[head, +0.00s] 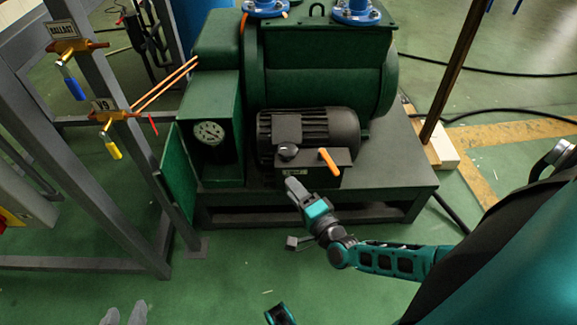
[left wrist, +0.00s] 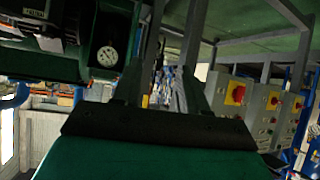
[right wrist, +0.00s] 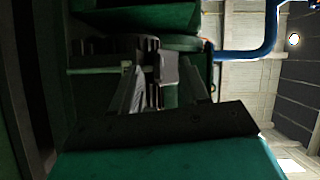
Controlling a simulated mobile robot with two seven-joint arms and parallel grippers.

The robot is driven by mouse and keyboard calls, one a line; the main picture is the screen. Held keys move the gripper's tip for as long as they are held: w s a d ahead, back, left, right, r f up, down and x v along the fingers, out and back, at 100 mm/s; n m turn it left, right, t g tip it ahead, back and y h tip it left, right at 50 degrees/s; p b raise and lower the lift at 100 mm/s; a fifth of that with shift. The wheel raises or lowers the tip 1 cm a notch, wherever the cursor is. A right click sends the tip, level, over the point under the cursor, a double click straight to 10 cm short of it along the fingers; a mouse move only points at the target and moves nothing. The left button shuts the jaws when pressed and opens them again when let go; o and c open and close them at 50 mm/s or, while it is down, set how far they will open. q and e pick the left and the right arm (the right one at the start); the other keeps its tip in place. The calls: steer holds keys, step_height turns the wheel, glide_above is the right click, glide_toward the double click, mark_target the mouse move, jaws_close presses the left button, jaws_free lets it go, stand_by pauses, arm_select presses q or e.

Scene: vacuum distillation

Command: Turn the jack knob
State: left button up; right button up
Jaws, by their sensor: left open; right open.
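No jack knob that I can make out shows in any view. My right gripper (head: 292,190) is open and empty in the head view, in front of the black motor (head: 315,132) of the green pump. Its fingers also show in the right wrist view (right wrist: 160,85), with dark machinery beyond them.
The green pump (head: 330,85) stands on a dark base. A grey frame (head: 110,140) at left carries a blue-handled valve (head: 73,84) and a yellow-handled valve (head: 111,146). Red-knobbed boxes (left wrist: 238,96) show in the left wrist view. Green floor in front is mostly clear.

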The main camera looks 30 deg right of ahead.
mark_target(283, 143)
steer(key=w+d+m+h+b, duration=0.1)
steer(key=w+d, duration=0.1)
steer(key=w, duration=0.2)
steer(key=w+d+f+m+b, duration=0.1)
steer(key=w+d+b, duration=0.1)
steer(key=w, duration=0.2)
steer(key=w+d+m+h+b, duration=0.1)
steer(key=w+d+b, duration=0.1)
steer(key=w, duration=0.3)
steer(key=shift+w+d+f+h, duration=0.1)
steer(key=shift+d+f+h, duration=0.2)
steer(key=shift+f, duration=0.05)
arm_select(q)
steer(key=shift+w+d+f+h, duration=0.15)
steer(key=shift+d+f, duration=0.15)
steer(key=shift+f, duration=0.5)
steer(key=shift+w+d+f+h, duration=0.15)
steer(key=shift+d+f, duration=0.1)
steer(key=shift+f, duration=0.5)
arm_select(e)
steer(key=shift+w+r, duration=0.1)
steer(key=shift+w, duration=0.45)
steer(key=shift+c, duration=0.3)
arm_select(q)
steer(key=shift+s+a, duration=0.1)
arm_select(e)
jaws_close()
